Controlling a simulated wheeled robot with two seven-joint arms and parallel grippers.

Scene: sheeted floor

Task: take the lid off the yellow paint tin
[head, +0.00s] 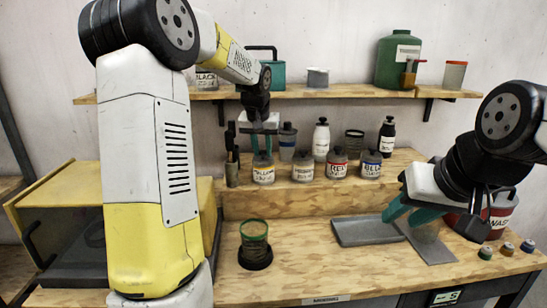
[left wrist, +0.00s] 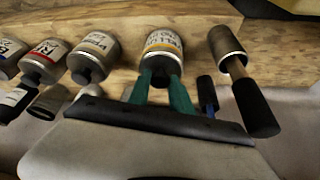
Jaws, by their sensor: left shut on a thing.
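The yellow paint tin (head: 263,174) stands on the raised wooden step, leftmost in the row of labelled tins; it also shows in the left wrist view (left wrist: 164,44). Its dark lid (left wrist: 160,77) appears to sit on the tin. My left gripper (head: 263,152) is above the tin, pointing down, with its teal fingers (left wrist: 162,82) shut on the lid from both sides. The fingers partly hide the lid. My right gripper (head: 407,218) is at the right, low over the bench, its two teal fingers apart with nothing visible between them.
Tins labelled medium (head: 303,171), red (head: 337,167) and blue (head: 371,167) stand to the right. A dark cylinder (head: 232,174) stands close left. Bottles are behind. A grey tray (head: 366,231) and a green-rimmed jar (head: 254,238) are on the lower bench. The front middle is clear.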

